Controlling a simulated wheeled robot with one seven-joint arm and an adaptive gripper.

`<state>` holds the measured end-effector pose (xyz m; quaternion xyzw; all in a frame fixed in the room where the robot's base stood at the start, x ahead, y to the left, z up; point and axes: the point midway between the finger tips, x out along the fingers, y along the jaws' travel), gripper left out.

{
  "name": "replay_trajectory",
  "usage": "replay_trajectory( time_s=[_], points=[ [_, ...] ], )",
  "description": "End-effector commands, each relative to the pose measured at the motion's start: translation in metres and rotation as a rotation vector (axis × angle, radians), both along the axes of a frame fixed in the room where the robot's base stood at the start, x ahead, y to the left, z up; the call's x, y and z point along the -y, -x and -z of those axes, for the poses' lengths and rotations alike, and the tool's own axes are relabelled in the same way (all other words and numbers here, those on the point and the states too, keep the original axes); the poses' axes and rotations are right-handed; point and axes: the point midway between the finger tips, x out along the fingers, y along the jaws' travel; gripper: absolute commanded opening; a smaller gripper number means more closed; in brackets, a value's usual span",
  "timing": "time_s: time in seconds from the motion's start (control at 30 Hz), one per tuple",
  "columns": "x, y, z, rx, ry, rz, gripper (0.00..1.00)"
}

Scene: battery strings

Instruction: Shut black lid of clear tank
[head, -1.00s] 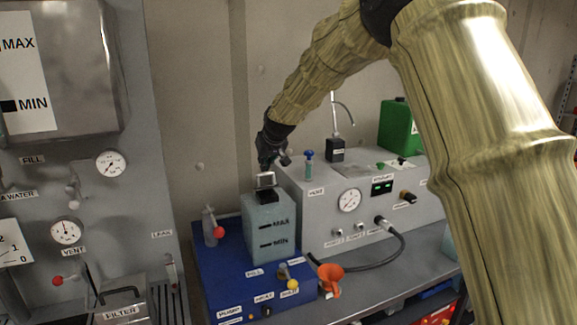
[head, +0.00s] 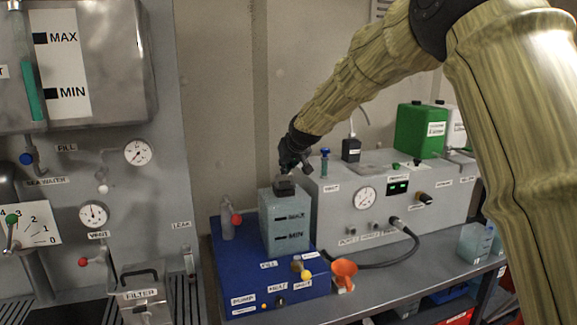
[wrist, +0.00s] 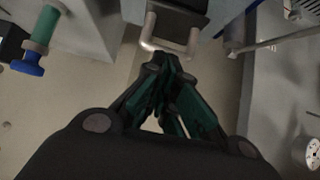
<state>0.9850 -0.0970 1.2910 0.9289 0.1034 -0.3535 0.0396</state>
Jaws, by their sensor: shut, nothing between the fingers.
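The clear tank (head: 271,222), pale blue with MAX and MIN marks, stands on a blue base unit. Its black lid (head: 284,188) sits on the tank's top and looks down or nearly down; I cannot tell if it is fully seated. In the wrist view the dark lid (wrist: 176,14) carries a pale U-shaped handle (wrist: 168,38). My gripper (head: 288,170) is just above the lid. In the wrist view the closed fingertips (wrist: 168,60) are right by the handle, holding nothing. Whether they touch it is unclear.
The blue base unit (head: 222,278) has a yellow knob (head: 306,275) and a red-balled lever (head: 237,219). A grey box (head: 340,224) with a gauge stands close on the right. An orange funnel (head: 344,270) is in front. A grey wall panel (head: 90,190) stands on the left.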

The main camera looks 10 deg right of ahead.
Motion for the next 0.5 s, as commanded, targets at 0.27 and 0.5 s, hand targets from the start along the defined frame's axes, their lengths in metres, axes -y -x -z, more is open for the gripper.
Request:
replay_trajectory(
  time_s=[0.27,0.5],
  points=[
    [0.009,0.001,0.006,-0.003,0.001,0.008,0.00],
    [0.012,0.001,0.006,-0.003,0.001,0.012,0.00]
  ],
)
